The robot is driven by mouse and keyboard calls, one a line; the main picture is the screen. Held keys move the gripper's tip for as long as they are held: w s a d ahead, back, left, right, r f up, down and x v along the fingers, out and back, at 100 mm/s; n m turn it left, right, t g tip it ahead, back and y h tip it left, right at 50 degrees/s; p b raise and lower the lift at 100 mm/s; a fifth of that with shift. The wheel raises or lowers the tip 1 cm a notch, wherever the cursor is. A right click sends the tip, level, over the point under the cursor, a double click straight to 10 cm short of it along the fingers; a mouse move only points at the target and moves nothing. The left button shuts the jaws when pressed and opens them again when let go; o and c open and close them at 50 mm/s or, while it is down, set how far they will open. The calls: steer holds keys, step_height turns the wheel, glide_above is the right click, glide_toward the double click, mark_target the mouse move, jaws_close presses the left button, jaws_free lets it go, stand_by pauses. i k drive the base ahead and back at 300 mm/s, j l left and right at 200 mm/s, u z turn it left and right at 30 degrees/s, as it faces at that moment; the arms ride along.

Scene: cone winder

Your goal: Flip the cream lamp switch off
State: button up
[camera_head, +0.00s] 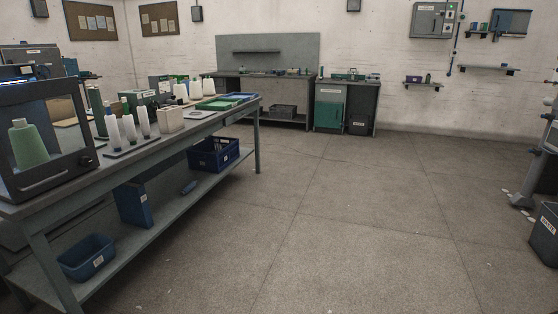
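I cannot make out a cream lamp switch in this view. A grey wall box (432,20) hangs at the upper right of the back wall, with small coloured spots on its right side that are too small to read. A small cream block (170,119) stands on the long workbench at the left; I cannot tell what it is. My gripper is not in view.
The long workbench (62,192) runs along the left, holding a dark-framed case (45,80) and several cones. A back bench (237,76) and a green cabinet (330,107) stand far off. A dark bin (546,236) is at the right edge. The middle floor is clear.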

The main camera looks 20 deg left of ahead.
mark_target(27, 70)
steer(key=i+j+u, duration=0.1)
steer(key=i+u, duration=0.15)
steer(key=u, duration=0.2)
steer(key=i+u, duration=0.25)
steer(key=u, duration=0.25)
steer(key=i+u, duration=0.25)
steer(key=u, duration=0.2)
steer(key=i+l+u, duration=0.2)
steer(key=u, duration=0.25)
steer(key=i+l+u, duration=0.15)
steer(key=i+u, duration=0.2)
steer(key=i+l+u, duration=0.3)
steer(key=i+z, duration=0.1)
